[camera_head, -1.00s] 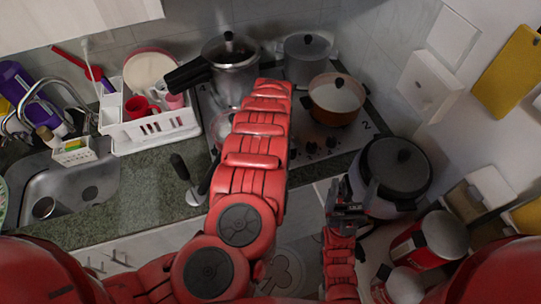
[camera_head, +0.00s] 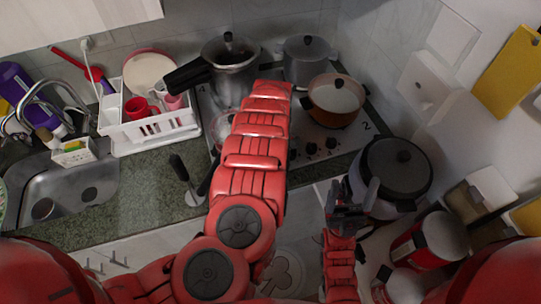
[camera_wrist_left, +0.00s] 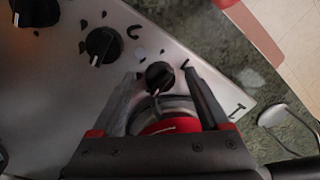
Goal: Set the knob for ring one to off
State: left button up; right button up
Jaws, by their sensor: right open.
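The knob (camera_wrist_left: 159,76) is black and round, with a pointer, on the steel cooktop panel near a corner mark like a "1". In the left wrist view my left gripper (camera_wrist_left: 160,70) is open, its fingers on either side of this knob. Small gaps show between the knob and the fingertips. In the head view my left forearm covers this gripper and the near-left part of the cooktop (camera_head: 350,137); other knobs (camera_head: 312,147) show to its right. My right gripper (camera_head: 354,193) is open and empty, in front of the large grey-lidded pot.
A pressure cooker (camera_head: 232,75), a grey pot (camera_head: 307,62) and an orange pot (camera_head: 335,103) stand on the cooktop. The grey-lidded pot (camera_head: 402,165) is at right. Two more knobs (camera_wrist_left: 103,45) and (camera_wrist_left: 36,12) line the panel. A dish rack (camera_head: 150,130) stands left.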

pick_arm(q)
notch_tip(320, 180, up, 17)
jog(key=w+b, duration=0.1)
jog(key=b, duration=0.4)
jog(key=shift+d+r, duration=0.2)
jog(key=shift+d, duration=0.15)
